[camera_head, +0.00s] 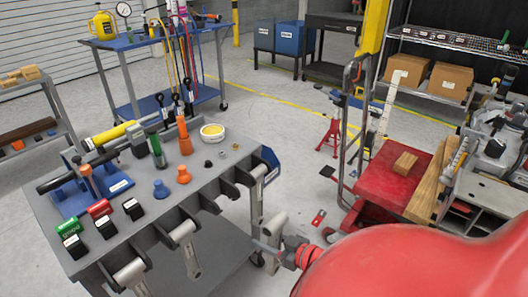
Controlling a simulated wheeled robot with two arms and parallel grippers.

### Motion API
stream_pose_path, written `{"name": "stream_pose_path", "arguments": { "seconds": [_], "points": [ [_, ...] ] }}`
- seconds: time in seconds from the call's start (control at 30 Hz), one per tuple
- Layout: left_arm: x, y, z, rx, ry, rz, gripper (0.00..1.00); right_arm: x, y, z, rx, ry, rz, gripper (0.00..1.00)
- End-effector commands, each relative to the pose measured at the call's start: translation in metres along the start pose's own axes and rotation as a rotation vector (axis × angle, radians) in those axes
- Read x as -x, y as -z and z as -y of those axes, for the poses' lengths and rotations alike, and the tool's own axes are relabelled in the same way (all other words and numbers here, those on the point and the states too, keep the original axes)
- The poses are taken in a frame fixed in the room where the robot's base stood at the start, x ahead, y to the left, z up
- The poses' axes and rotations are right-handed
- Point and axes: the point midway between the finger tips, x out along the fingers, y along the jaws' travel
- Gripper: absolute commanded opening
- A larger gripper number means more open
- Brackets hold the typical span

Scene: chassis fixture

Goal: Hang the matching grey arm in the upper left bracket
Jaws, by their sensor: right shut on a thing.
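My right gripper (277,247) is low in the middle, beside the right edge of the grey tool cart. It is shut on a light grey arm (276,226), which stands out above and below the fingers. The fingers are small and partly hidden here. Other grey arms hang from slotted brackets along the cart's front edge: one at the left (131,273), one in the middle (187,249) and one at the right end (256,203). The upper left bracket of the task cannot be made out. My left gripper is not in view.
A red cart (385,184) with wood stands right. Open floor (265,125) lies behind. The lower right is blocked from sight.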

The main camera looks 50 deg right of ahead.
Motion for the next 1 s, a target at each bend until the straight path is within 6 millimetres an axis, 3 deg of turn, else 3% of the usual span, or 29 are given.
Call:
{"name": "stream_pose_path", "arguments": {
  "seconds": [0.23,0.87,1.0],
  "points": [
    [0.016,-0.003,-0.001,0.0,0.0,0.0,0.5,0.019,-0.009,-0.001,0.003,-0.006,0.0,0.0],
    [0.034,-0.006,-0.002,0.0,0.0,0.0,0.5,0.067,-0.023,-0.001,0.002,-0.004,0.002,0.0],
    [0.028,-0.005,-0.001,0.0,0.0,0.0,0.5,0.078,-0.023,-0.001,-0.001,-0.003,0.003,0.0]
  ]
}}
